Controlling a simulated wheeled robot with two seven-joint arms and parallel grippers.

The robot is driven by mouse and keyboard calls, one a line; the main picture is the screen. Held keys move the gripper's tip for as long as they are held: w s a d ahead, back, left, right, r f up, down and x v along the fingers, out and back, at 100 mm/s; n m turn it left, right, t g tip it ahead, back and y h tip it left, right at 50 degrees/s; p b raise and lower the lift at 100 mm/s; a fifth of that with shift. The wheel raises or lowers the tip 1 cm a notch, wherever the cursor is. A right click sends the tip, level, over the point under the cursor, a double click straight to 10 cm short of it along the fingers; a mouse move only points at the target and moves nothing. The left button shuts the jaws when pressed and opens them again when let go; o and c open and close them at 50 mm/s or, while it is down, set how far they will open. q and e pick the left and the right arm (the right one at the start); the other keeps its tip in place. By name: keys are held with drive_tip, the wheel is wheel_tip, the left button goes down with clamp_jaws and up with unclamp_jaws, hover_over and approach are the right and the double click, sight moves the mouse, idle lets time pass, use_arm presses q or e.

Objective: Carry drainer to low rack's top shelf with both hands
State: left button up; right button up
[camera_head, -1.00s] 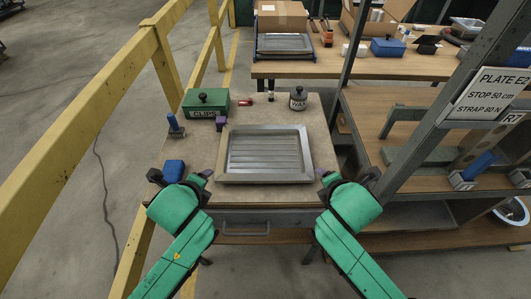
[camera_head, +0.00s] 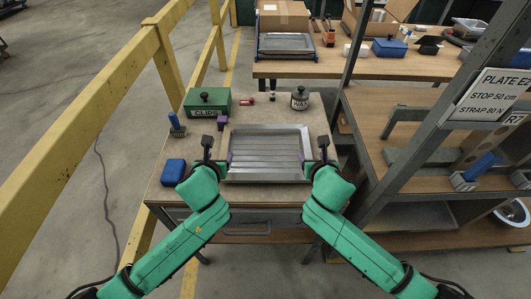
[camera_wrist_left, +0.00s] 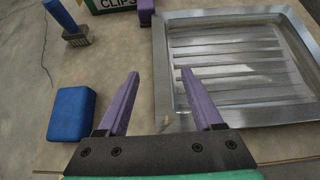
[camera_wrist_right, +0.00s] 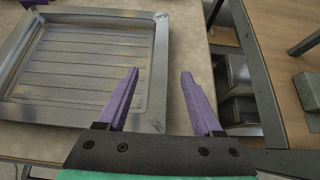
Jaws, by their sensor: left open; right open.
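The drainer (camera_head: 265,153) is a grey metal tray with a ribbed floor, lying flat on the small table. It also shows in the left wrist view (camera_wrist_left: 230,65) and the right wrist view (camera_wrist_right: 85,65). My left gripper (camera_head: 222,155) is open at the drainer's left side; in its wrist view the purple fingers (camera_wrist_left: 158,75) straddle the line of the left wall near its front corner. My right gripper (camera_head: 312,158) is open at the right side, its fingers (camera_wrist_right: 160,75) either side of the right wall's line. The rack's wooden shelf (camera_head: 385,115) stands to the right.
A blue block (camera_head: 173,172), a brush (camera_head: 177,125), a green CLIPS box (camera_head: 207,102) and a dark weight (camera_head: 299,98) share the table (camera_head: 260,105). A grey rack post (camera_head: 425,115) with a sign stands right. A yellow rail (camera_head: 90,120) runs along the left.

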sight(224, 149)
use_arm(q)
drive_tip(key=x, duration=0.8)
drive_tip(key=shift+w+f, duration=0.2)
drive_tip(key=shift+w, duration=0.1)
use_arm(e)
drive_tip(key=x, duration=0.8)
drive_tip(key=shift+w+f, duration=0.2)
drive_tip(key=shift+w, duration=0.1)
use_arm(q)
drive_tip(key=shift+s, duration=0.1)
drive_tip(key=shift+c, duration=1.2)
use_arm(e)
drive_tip(key=shift+s, duration=0.1)
drive_tip(key=shift+c, duration=1.2)
use_arm(q)
clamp_jaws()
use_arm(e)
clamp_jaws()
use_arm(q)
drive_tip(key=shift+r, duration=0.1)
